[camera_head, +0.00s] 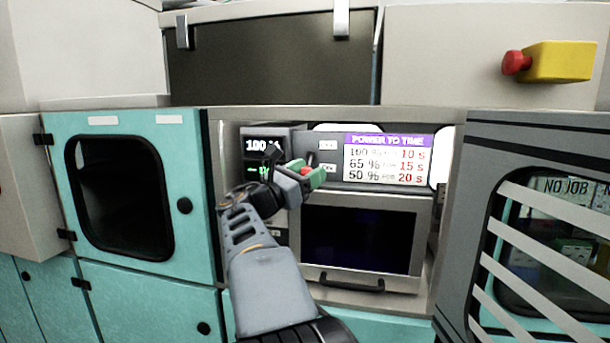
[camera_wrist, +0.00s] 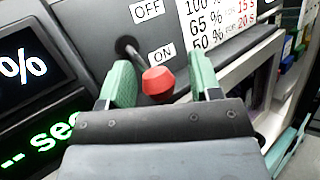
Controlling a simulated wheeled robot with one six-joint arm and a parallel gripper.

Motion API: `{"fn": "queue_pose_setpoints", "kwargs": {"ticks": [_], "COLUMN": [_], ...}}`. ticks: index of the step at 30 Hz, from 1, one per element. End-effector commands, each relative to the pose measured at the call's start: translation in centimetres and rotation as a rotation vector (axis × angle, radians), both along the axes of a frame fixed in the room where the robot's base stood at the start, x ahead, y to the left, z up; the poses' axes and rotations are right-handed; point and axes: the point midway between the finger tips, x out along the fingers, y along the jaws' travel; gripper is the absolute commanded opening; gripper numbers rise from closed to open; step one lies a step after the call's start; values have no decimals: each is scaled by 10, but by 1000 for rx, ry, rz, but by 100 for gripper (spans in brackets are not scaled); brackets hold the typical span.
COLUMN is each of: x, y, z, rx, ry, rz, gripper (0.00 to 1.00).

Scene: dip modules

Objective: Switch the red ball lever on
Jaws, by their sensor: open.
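The red ball lever (camera_wrist: 158,80) shows in the wrist view as a red knob on a dark stalk coming out of a grey panel. The stalk's base lies between an OFF label (camera_wrist: 148,9) and an ON label (camera_wrist: 163,52). The knob is below and near the ON label in the picture. My gripper (camera_wrist: 162,82) is open, its green fingers on either side of the red knob with gaps to both. In the head view my gripper (camera_head: 306,178) is at the panel, and the red knob (camera_head: 306,170) shows between its fingers.
A black display (camera_wrist: 32,75) with white and green text is left of the lever. A power-to-time chart (camera_head: 388,158) is to the right. Below is a dark-windowed door (camera_head: 358,240) with a handle. A teal door (camera_head: 190,160) is at left, a red button on a yellow box (camera_head: 560,62) upper right.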

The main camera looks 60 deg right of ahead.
Motion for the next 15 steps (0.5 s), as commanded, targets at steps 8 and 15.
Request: {"fn": "queue_pose_setpoints", "kwargs": {"ticks": [8, 15], "x": [8, 20], "y": [26, 72], "z": [-11, -27], "rx": [0, 0], "ry": [0, 0], "rz": [6, 5], "gripper": [58, 58]}}
